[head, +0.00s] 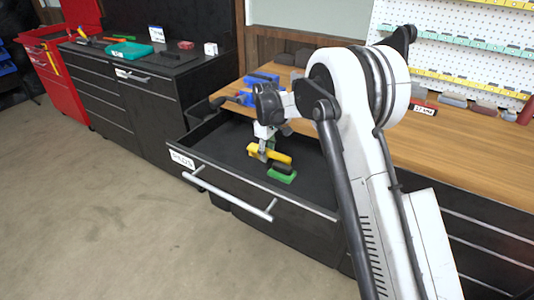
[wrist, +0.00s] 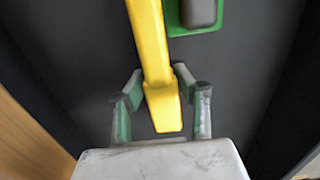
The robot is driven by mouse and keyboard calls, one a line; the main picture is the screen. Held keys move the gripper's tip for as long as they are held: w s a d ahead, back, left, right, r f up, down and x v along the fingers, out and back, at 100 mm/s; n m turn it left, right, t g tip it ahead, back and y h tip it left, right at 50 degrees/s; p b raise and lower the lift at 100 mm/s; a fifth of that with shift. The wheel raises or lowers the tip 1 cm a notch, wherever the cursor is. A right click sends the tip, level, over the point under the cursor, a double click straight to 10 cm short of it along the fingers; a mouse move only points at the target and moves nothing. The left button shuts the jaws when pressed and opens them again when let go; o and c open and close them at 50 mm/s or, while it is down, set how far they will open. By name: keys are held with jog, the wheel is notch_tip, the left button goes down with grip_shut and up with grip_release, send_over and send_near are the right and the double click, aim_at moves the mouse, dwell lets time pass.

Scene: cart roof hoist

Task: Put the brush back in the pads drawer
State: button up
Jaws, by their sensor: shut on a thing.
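The pads drawer (head: 232,180) is pulled open, with a white label on its front and a long bar handle. My gripper (head: 262,152) is down inside the drawer opening, shut on the yellow brush (head: 281,158). In the wrist view the gripper (wrist: 158,82) has a finger on each side of the yellow brush handle (wrist: 148,35), whose near end points towards the palm. The far end of the brush is out of the wrist frame. Whether the brush touches the drawer floor I cannot tell.
A green pad with a dark grip (head: 284,177) lies in the drawer beside the brush; it also shows in the wrist view (wrist: 180,30). A blue vise (head: 262,80) stands on the wooden worktop (head: 440,140) behind. The drawer floor is otherwise largely clear.

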jog(key=shift+f, duration=0.15)
jog(key=o, duration=1.1)
